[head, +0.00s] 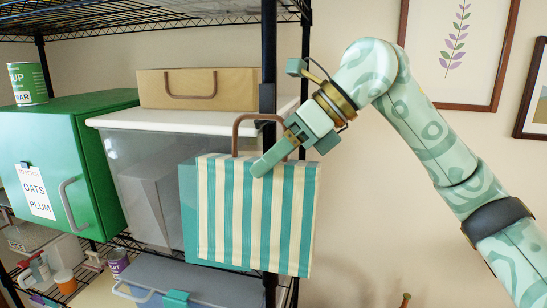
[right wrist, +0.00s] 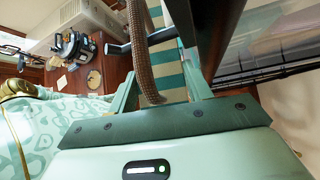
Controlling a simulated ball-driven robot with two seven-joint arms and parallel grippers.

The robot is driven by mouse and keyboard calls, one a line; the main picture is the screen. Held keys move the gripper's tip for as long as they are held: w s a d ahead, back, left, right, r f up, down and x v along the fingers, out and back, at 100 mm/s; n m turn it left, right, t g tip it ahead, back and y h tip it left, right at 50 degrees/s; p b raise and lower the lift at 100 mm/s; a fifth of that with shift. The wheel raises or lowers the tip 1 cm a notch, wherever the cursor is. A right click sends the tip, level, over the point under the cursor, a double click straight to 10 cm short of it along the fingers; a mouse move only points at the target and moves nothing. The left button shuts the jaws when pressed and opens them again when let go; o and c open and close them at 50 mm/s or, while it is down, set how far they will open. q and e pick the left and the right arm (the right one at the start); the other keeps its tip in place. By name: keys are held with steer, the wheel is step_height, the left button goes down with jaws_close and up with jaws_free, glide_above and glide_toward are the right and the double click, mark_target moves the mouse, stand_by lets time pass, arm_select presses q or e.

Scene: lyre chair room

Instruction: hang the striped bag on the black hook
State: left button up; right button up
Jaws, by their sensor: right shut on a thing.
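The teal and cream striped bag (head: 258,215) hangs upright in front of the shelf, with a brown handle (head: 237,128) arching above it. My right gripper (head: 277,152) is at the bag's top edge, shut on the bag by its handle. In the right wrist view the brown braided handle (right wrist: 140,45) runs down between the fingers, with the stripes (right wrist: 172,75) behind. A short black bar, apparently the black hook (right wrist: 118,48), shows beside the handle there. In the head view the gripper and handle crowd the hook area by the post. I cannot tell whether the handle is over the hook. My left gripper is not in view.
The black shelf post (head: 268,60) stands right behind the handle. A clear bin with a white lid (head: 130,118), a cardboard box (head: 235,88) and a green box (head: 95,150) fill the shelf. The wall side to the right is open, with framed pictures (head: 497,55) higher up.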

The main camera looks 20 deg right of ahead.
steer(key=o, duration=1.2)
steer(key=shift+o, duration=1.2)
steer(key=shift+s+a+r, duration=0.1)
steer(key=shift+s, duration=0.1)
steer(key=shift+w, duration=0.1)
